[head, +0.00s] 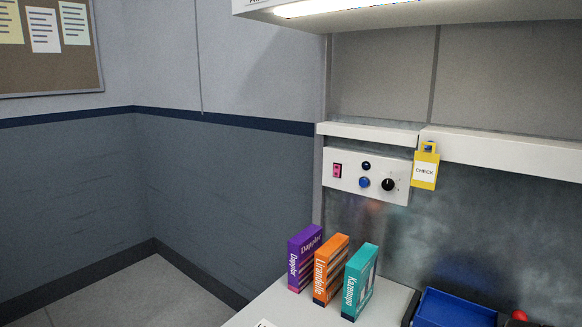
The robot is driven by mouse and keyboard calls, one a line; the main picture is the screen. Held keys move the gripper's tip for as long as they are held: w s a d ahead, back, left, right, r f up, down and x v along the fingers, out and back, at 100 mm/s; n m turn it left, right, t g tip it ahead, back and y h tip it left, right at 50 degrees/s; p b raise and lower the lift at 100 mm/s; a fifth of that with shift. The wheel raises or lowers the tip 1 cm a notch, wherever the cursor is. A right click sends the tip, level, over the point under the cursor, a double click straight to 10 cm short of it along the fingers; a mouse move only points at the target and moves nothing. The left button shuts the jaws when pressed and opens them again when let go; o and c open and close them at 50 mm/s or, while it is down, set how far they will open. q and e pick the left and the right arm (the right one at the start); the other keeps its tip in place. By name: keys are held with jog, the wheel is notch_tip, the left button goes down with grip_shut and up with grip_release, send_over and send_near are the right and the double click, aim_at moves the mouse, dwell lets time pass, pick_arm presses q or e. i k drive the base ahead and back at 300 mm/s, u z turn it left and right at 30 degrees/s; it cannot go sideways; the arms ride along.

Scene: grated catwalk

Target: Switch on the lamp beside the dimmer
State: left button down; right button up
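A white control panel (345,191) is mounted on the wall right of centre. It carries a pink-red rocker switch (337,171) at its left and a small dark round indicator (366,166) at top middle, which looks unlit. Below the indicator is a blue round button (364,182). A black round knob (388,185) with a pale pointer mark, apparently the dimmer, is to the button's right. A bright strip lamp (340,6) glows under the overhead hood. I cannot read any labels on the panel. Neither gripper is in view.
A yellow "CHECK" tag (425,168) hangs at the panel's right end. Purple (303,258), orange (330,270) and teal (359,282) boxes stand on the white worktop (265,303) below. A blue bin (455,309) and a red rounded object (519,315) are at bottom right.

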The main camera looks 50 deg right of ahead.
aim_at(337, 169)
jog(key=i, duration=2.6)
jog(key=z, duration=3.9)
jog(key=i, duration=0.5)
